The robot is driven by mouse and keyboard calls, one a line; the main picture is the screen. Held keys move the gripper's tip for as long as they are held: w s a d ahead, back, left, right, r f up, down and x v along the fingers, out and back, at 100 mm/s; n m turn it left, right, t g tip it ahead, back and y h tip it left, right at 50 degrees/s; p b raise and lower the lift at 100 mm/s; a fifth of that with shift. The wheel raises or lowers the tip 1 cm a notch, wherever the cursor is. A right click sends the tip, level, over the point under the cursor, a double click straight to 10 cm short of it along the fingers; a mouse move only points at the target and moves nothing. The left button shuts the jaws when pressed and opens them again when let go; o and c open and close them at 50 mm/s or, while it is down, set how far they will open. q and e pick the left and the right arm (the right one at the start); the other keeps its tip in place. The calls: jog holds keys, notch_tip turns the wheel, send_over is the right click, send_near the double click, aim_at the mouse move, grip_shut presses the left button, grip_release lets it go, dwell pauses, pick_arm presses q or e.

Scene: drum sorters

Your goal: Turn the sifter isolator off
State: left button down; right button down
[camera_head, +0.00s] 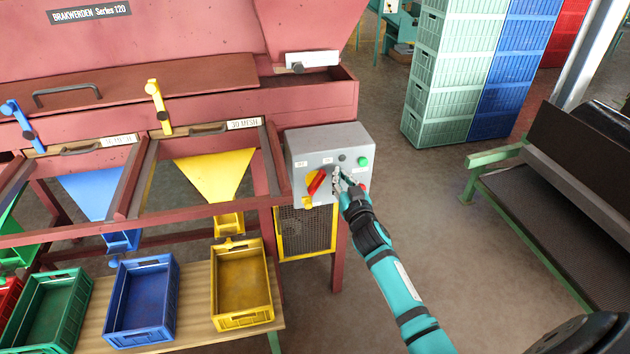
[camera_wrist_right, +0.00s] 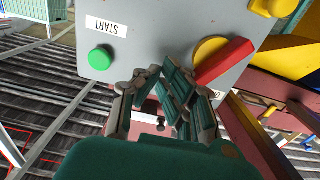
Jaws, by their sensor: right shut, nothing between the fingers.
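The isolator is a red handle (camera_head: 316,184) on a yellow round plate (camera_head: 312,177), on the front of a grey control box (camera_head: 330,140). The handle slants from lower left to upper right in the head view. In the right wrist view the red handle (camera_wrist_right: 226,62) and yellow plate (camera_wrist_right: 206,47) are beside my fingers. My right gripper (camera_head: 341,178) is shut and empty in front of the box, just right of the handle. In the wrist view the gripper (camera_wrist_right: 168,88) has its fingers close to the handle's end; I cannot tell whether they touch. My left gripper is out of view.
A green START button (camera_head: 363,161) and a red button (camera_head: 362,187) are on the box, right of the handle. A yellow mesh guard (camera_head: 306,230) is below. The red sifter (camera_head: 200,40) stands left, a dark conveyor (camera_head: 560,195) right. The floor between is clear.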

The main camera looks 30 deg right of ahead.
jog(key=shift+b+x, duration=0.55)
jog(key=shift+x, duration=0.9)
jog(key=shift+s, duration=0.1)
jog(key=shift+s+a+p, duration=0.2)
jog(key=shift+s+p, duration=0.25)
jog(key=shift+s, duration=0.25)
jog(key=shift+w+a, duration=0.1)
